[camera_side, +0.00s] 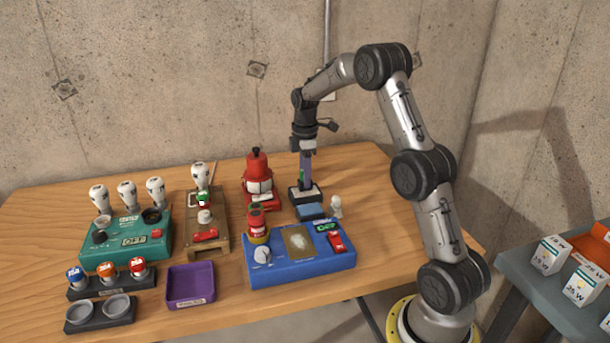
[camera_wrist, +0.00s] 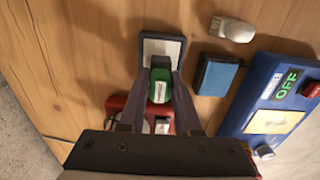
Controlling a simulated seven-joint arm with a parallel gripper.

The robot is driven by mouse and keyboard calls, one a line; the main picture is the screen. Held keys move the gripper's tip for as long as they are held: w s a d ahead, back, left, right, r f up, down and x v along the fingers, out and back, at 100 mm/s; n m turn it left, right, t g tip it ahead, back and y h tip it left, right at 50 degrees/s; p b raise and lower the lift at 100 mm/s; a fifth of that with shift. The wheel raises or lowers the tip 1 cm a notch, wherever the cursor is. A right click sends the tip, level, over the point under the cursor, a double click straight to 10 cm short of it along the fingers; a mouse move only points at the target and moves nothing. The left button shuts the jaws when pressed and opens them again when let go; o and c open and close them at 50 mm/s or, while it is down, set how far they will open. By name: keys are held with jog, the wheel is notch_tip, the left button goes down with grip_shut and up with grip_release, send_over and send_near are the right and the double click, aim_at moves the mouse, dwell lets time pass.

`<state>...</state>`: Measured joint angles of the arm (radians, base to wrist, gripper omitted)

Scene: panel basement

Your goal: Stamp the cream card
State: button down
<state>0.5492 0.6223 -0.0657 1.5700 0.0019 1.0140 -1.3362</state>
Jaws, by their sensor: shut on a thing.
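My gripper (camera_side: 304,180) points straight down near the back of the table and is shut on a small green-topped stamp (camera_side: 301,176). In the wrist view the green stamp (camera_wrist: 160,90) sits between the two fingertips (camera_wrist: 160,84). A pale card (camera_wrist: 163,46) lies in a dark square holder (camera_side: 294,195) under the gripper. The stamp's lower end is at or just above the card; I cannot tell if it touches. The stamp and fingers hide part of the card. A blue pad (camera_side: 310,211) lies just in front of the holder, and also shows in the wrist view (camera_wrist: 217,76).
A red device (camera_side: 258,180) stands close left of the holder. A white bulb-like piece (camera_side: 336,207) is to the right. A blue box (camera_side: 300,270) with switches is in front. A purple tray (camera_side: 190,285) and a teal box (camera_side: 125,240) are further left.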

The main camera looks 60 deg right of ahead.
jog(key=shift+f, duration=0.5)
dwell(0.7)
jog(key=shift+r, duration=0.1)
jog(key=shift+r, duration=3.5)
